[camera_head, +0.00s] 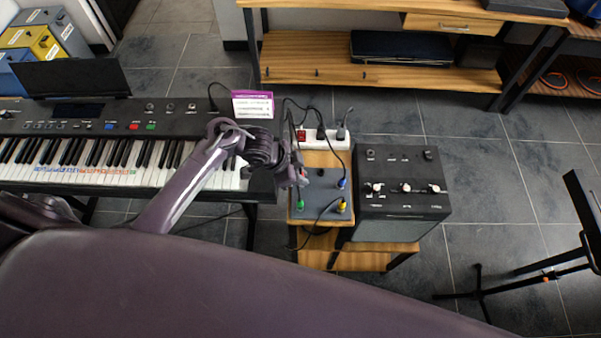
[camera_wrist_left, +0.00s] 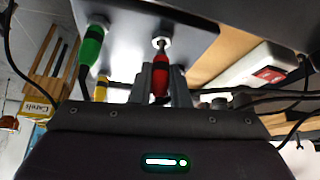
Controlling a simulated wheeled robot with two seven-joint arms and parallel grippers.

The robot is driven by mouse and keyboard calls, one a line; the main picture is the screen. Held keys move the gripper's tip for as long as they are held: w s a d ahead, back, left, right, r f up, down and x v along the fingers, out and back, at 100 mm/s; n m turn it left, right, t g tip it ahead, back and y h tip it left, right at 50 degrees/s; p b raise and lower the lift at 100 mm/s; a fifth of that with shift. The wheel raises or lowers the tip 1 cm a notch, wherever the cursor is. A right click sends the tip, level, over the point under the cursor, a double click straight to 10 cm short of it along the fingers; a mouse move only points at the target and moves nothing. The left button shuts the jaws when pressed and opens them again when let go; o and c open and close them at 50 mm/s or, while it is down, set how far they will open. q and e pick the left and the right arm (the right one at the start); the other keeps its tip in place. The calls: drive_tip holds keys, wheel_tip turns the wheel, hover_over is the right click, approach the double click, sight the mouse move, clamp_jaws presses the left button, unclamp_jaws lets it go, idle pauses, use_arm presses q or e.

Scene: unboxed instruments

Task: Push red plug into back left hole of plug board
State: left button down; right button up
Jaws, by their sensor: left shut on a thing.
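The grey plug board (camera_head: 318,206) sits on a wooden stand right of the keyboard. My left gripper (camera_head: 301,178) is over the board's left side, with its fingers pointing down. In the left wrist view the gripper (camera_wrist_left: 161,78) is shut on the red plug (camera_wrist_left: 160,88). The plug's tip lines up with a pale ringed hole (camera_wrist_left: 161,42); I cannot tell how deep it sits. A green plug (camera_head: 300,204), a blue plug (camera_head: 341,183) and a yellow plug (camera_head: 342,206) stand in the board. The gripper hides part of the board's back left. My right gripper is out of view.
A white power strip (camera_head: 323,137) with cables lies behind the board. A black amplifier (camera_head: 403,181) stands close on the right. The keyboard (camera_head: 100,150) is on the left, under my arm. Loose cables run around the board.

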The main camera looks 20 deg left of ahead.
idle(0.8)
use_arm(q)
drive_tip(key=shift+f+b, duration=0.55)
drive_tip(key=shift+f, duration=0.55)
idle(0.4)
